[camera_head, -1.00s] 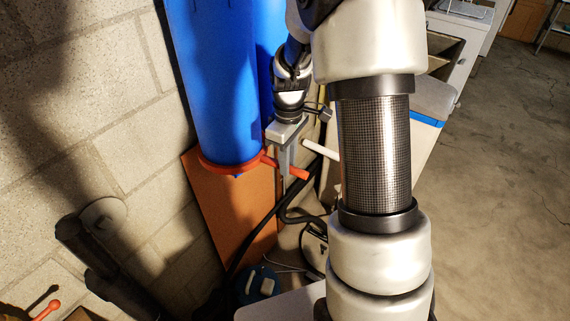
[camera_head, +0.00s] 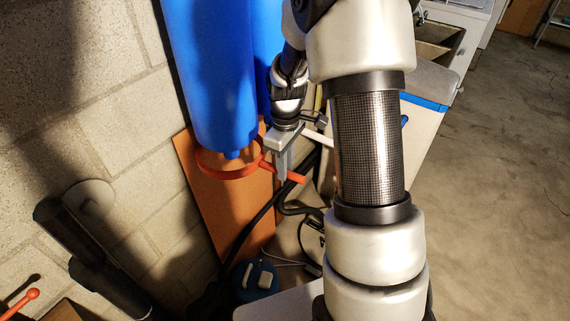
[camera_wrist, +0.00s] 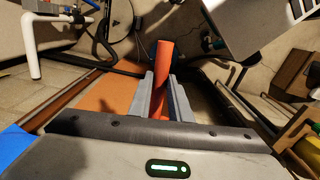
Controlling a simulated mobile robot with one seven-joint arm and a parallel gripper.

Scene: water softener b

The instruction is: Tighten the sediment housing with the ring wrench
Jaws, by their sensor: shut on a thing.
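The red ring wrench (camera_head: 228,176) has its ring at the bottom of the front blue housing (camera_head: 212,90). The ring hangs slightly below the housing's body, with a gap showing between them; its far rim is hidden. My gripper (camera_head: 283,176) points down to the right of the housing and is shut on the wrench handle. The wrist view shows the red handle (camera_wrist: 163,75) between both fingers (camera_wrist: 160,98). I cannot tell which blue cylinder is the sediment housing, as no label shows.
A second blue cylinder (camera_head: 266,60) stands close behind. A block wall (camera_head: 105,100) is at left, with an orange-brown board (camera_head: 235,215) leaning there. Black hoses (camera_head: 262,212) run below my gripper. A white cabinet (camera_head: 425,125) stands at right; open floor lies beyond.

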